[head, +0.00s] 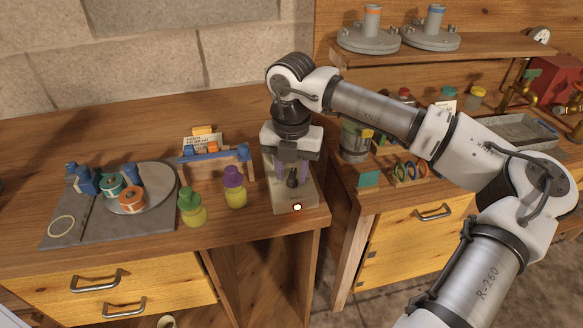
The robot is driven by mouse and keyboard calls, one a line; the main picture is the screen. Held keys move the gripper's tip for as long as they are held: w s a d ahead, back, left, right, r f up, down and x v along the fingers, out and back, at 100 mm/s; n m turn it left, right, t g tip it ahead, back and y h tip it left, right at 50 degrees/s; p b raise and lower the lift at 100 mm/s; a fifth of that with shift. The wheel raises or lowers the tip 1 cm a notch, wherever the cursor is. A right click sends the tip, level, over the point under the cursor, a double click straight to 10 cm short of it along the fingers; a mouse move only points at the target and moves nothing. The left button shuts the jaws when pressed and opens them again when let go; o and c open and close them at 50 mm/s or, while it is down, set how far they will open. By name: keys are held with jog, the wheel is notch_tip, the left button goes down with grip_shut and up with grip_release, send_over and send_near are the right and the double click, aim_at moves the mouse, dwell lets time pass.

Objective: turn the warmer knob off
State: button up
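The warmer (283,203) is a small pale box near the front right corner of the left bench. A small lamp (297,207) glows on its front. A dark knob (292,181) stands up from its top. My gripper (292,172) points down over the warmer, with its purplish fingers apart on the left and right of the knob. The fingers look open, with a small gap to the knob; contact is not clear from this view. The gripper body and fingers hide the back of the warmer.
Close left of the warmer stand a purple-capped bottle (235,188), a green-capped bottle (191,207) and a wooden rack (216,170). A round plate (160,182) with spools lies further left. A second bench with a jar (355,142) and a teal block (369,180) stands right.

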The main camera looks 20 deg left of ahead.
jog(key=shift+f, duration=0.15)
jog(key=shift+c, duration=0.2)
grip_shut()
